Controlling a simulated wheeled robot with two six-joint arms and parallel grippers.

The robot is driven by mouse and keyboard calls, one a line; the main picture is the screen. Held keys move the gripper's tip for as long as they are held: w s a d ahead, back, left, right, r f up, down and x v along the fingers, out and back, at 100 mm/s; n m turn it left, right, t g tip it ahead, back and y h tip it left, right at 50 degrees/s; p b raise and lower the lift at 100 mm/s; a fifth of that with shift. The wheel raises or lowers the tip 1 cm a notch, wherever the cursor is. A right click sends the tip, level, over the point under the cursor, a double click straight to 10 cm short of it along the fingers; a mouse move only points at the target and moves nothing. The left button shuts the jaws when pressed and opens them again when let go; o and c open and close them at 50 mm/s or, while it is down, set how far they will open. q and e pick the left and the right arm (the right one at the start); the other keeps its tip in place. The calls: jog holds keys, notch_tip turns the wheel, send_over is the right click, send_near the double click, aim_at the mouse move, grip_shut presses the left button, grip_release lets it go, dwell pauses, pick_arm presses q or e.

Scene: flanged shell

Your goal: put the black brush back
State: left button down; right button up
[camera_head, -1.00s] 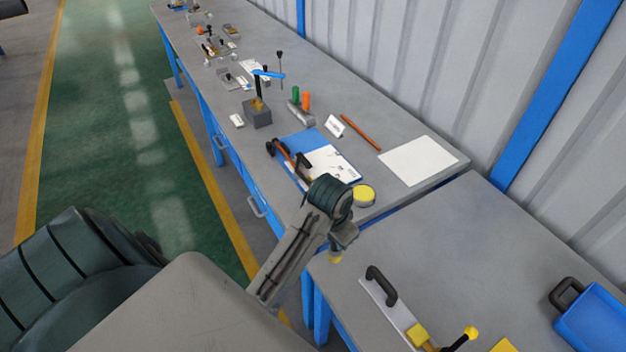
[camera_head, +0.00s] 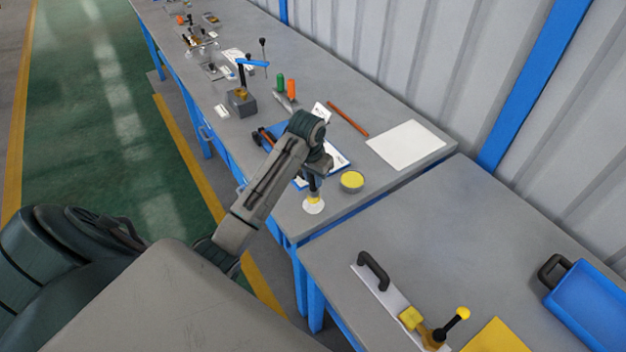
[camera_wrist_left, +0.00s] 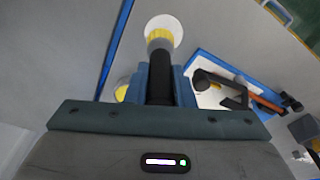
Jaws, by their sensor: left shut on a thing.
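The black brush (camera_wrist_left: 160,75) is in my left gripper (camera_wrist_left: 160,90), which is shut on its black handle. Its grey collar and yellow bristles point away from the gripper in the left wrist view. In the head view my left gripper (camera_head: 316,172) is over the near end of the long bench, and the brush's yellow end (camera_head: 314,199) points down at a round white disc (camera_head: 313,208). The disc shows behind the bristles in the left wrist view (camera_wrist_left: 166,24). I cannot tell whether the bristles touch it. My right gripper is not in view.
A yellow-topped round tin (camera_head: 351,182) stands just right of the brush. A blue clipboard (camera_head: 342,160) with paper and black-handled tools lies behind the gripper. A white sheet (camera_head: 405,146) lies farther right. A second bench (camera_head: 440,220) stands nearer, across a narrow gap.

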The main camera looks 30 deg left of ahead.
aim_at(313, 183)
pick_arm(q)
jog(key=shift+w+a+p, duration=0.3)
jog(key=shift+w+p, duration=0.05)
jog(key=shift+w, duration=0.1)
notch_tip(313, 183, down, 3)
jog(key=shift+r+p, duration=0.1)
jog(key=shift+p, duration=0.7)
jog(key=shift+f, duration=0.45)
jog(key=shift+f, duration=0.1)
jog(key=c, duration=1.3)
grip_release()
jog(key=shift+o, duration=0.2)
